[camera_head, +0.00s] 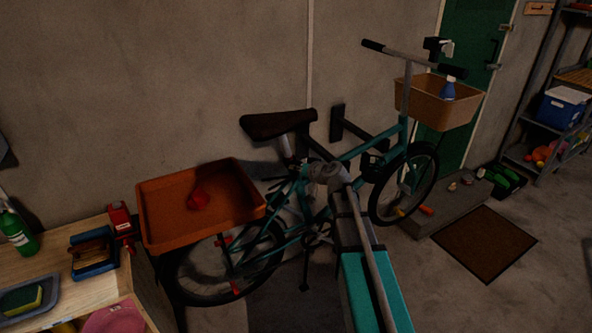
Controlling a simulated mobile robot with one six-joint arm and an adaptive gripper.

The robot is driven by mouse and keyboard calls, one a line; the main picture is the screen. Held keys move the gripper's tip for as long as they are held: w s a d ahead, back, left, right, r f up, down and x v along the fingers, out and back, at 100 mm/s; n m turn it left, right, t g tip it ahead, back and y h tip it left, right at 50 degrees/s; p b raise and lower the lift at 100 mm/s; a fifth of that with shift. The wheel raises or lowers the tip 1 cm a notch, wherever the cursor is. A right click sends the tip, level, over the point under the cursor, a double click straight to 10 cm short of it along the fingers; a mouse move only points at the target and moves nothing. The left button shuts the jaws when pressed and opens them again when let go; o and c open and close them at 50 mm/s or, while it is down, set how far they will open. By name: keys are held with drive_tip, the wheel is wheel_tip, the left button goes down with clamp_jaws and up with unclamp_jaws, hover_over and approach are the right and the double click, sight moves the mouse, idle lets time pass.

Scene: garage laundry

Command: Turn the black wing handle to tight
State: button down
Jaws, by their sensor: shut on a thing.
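My gripper (372,163) is a small dark shape beside the pale grey wrist of my arm, at the middle of the teal bicycle frame (353,152). It is shut, close to the frame and the dark wall bracket. Its fingertips are too dark and small to make out. The black wing handle cannot be told apart from the dark parts around the gripper, so its angle does not show. My arm crosses in front of the bicycle and hides part of its middle.
The bicycle stands along the wall, with an orange rear tray (160,245) holding a red thing and a tan front basket (415,100). A wooden bench (70,263) is at left. A brown mat (485,240) and open floor lie at right, before a shelf (530,125).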

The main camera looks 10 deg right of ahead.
drive_tip(key=m+y, duration=0.1)
drive_tip(key=m+b, duration=0.1)
drive_tip(key=shift+d+f+m+y, duration=0.1)
drive_tip(key=shift+f+m+y, duration=0.2)
drive_tip(key=shift+y, duration=0.1)
drive_tip(key=m+y+b, duration=0.1)
drive_tip(key=m+b, duration=0.1)
drive_tip(key=shift+f+m+y, duration=0.1)
drive_tip(key=shift+m+y, duration=0.2)
drive_tip(key=m+y+b, duration=0.1)
drive_tip(key=m+b, duration=0.1)
drive_tip(key=m, duration=0.1)
drive_tip(key=shift+f+t+b, duration=0.1)
drive_tip(key=shift+t+b, duration=0.2)
drive_tip(key=shift+m+t+y+b, duration=0.3)
drive_tip(key=shift+m+y+b, duration=0.3)
drive_tip(key=shift+m, duration=0.4)
drive_tip(key=c, duration=0.7)
unclamp_jaws()
drive_tip(key=shift+d, duration=0.1)
drive_tip(key=shift+r, duration=0.2)
